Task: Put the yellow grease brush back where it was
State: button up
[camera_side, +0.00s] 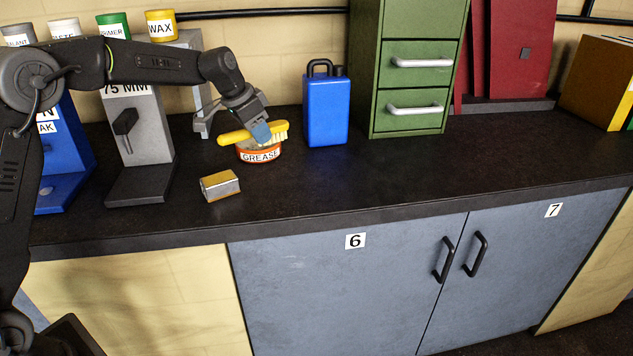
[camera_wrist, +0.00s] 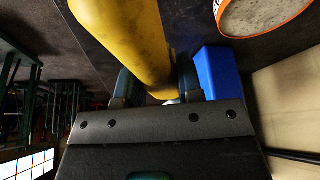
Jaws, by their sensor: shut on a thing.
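The yellow grease brush (camera_side: 236,137) is in my gripper (camera_side: 261,134), lying roughly level with its pale bristles at the right end. In the wrist view the brush (camera_wrist: 128,38) runs up out of my gripper (camera_wrist: 157,88), and the fingers sit on both sides of it. The orange-banded tin marked GREASE (camera_side: 260,156) stands on the dark worktop just below the brush in the side view. I cannot tell from that view whether they touch. In the wrist view the tin (camera_wrist: 258,12) is at the top right, apart from the brush.
A blue can (camera_side: 326,112) stands right of the tin, with a green drawer cabinet (camera_side: 405,88) behind it. A small yellow-topped block (camera_side: 220,186) lies in front. The grey 75 MM stand (camera_side: 148,135) is at left. The worktop's front right is clear.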

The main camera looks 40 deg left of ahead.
send_over(313, 187)
jog(key=s, duration=0.1)
jog(key=f, duration=0.6)
jog(key=shift+a+f, duration=0.3)
jog(key=shift+a, duration=0.05)
jog(key=shift+f, duration=2)
jog(key=shift+f, duration=0.15)
jog(key=o, duration=0.9)
